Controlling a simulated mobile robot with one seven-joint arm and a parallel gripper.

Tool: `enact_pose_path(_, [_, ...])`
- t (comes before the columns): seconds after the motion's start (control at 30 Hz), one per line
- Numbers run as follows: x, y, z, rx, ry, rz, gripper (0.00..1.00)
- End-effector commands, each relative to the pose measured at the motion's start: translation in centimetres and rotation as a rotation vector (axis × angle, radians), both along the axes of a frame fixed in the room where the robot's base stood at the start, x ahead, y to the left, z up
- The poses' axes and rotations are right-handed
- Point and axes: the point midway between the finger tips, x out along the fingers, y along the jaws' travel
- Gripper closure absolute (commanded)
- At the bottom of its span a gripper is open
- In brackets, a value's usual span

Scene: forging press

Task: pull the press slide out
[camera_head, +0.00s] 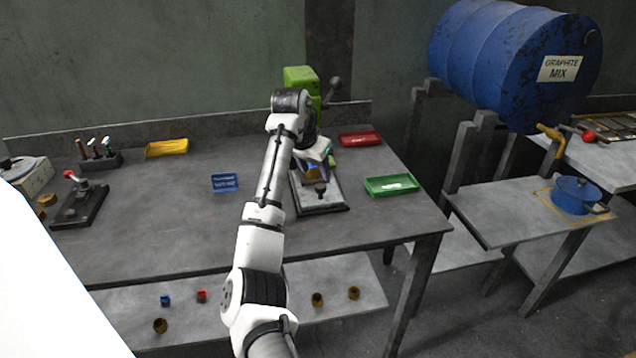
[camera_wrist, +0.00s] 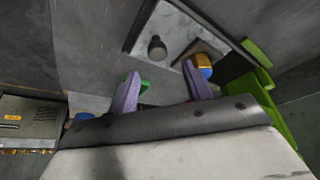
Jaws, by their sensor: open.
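The green press (camera_head: 300,78) stands at the back of the workbench, with a dark ball-ended lever on its right. Its slide is a pale metal plate (camera_head: 328,199) in a dark frame, in front of the press. A dark upright knob (camera_head: 320,188) stands on the plate's front part. The knob also shows in the wrist view (camera_wrist: 157,48). A yellow and blue piece (camera_wrist: 204,66) sits further back on the plate. My gripper (camera_wrist: 161,78) is open, its purple fingers apart, with nothing visible between them. The knob appears beyond the fingertips. The arm hides part of the press.
A green tray (camera_head: 391,186) lies right of the slide, a red tray (camera_head: 361,139) behind it. A blue tray (camera_head: 225,183) and a yellow tray (camera_head: 167,148) lie left. A lever tool (camera_head: 78,205) stands far left. The bench (camera_head: 165,225) is clear in its middle left.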

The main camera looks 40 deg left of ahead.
Motion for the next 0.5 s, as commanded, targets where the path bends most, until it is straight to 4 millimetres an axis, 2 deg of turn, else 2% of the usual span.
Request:
enact_pose_path(0.1, [-1.0, -0.1, 2.5, 0.002, -0.003, -0.001, 0.51])
enact_pose_path(0.27, [-2.1, -0.2, 5.2, 0.001, -0.002, -0.001, 0.51])
enact_pose_path(0.5, [-2.8, -0.3, 7.0, 0.0, 0.0, -0.001, 0.51])
